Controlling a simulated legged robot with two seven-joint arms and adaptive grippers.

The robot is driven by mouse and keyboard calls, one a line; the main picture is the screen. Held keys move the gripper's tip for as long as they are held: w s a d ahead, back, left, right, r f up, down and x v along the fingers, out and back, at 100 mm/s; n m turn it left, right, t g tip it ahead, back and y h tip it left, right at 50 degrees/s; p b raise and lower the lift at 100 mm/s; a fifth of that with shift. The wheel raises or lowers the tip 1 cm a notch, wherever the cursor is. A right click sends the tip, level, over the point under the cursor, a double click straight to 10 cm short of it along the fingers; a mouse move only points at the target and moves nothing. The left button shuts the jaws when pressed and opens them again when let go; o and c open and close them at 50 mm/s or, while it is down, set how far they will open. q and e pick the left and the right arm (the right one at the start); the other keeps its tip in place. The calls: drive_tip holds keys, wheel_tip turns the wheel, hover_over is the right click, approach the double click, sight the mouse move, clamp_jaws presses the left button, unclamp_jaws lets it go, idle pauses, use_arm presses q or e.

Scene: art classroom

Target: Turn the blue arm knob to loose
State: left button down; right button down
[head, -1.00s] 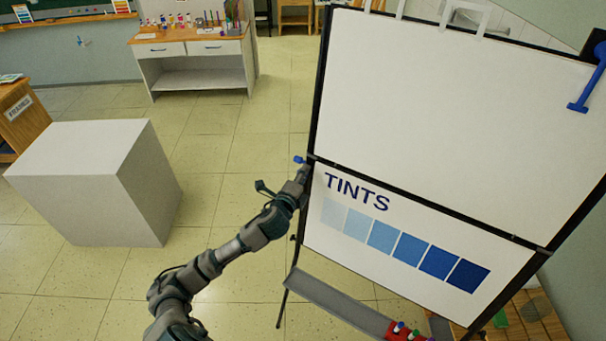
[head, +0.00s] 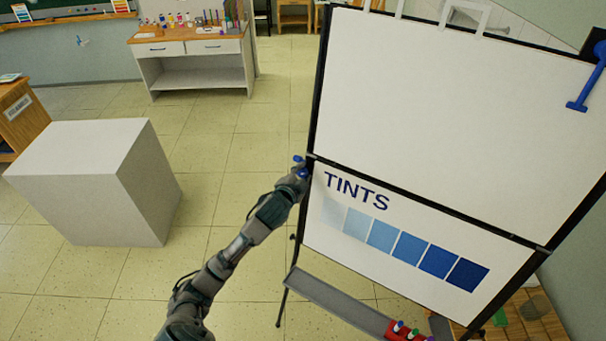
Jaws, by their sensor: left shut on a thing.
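A small blue knob (head: 298,159) sits at the left edge of the white easel board (head: 430,110), by the dark seam above the word TINTS. Blue shows at both sides of my left gripper's tip. My left gripper (head: 300,168) is at this knob and shut on it; the fingers are small and partly hide it. A blue arm (head: 587,88) with a crossbar at its lower end hangs at the board's upper right, apart from the gripper. I cannot read any loose or tight mark. My right gripper is not in view.
A white block (head: 90,180) stands on the floor at left. A grey easel tray (head: 335,305) runs below the board, with a red holder (head: 405,331) of markers at its right. A supply desk (head: 200,65) is behind. The floor between is clear.

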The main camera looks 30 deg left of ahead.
use_arm(q)
drive_tip(key=shift+f+n, duration=0.4)
drive_tip(key=c, duration=0.8)
unclamp_jaws()
drive_tip(key=shift+o, duration=0.2)
drive_tip(key=shift+a+r, duration=0.15)
drive_tip(key=shift+a, duration=0.05)
drive_tip(key=v, duration=1.2)
drive_tip(key=shift+a, duration=0.1)
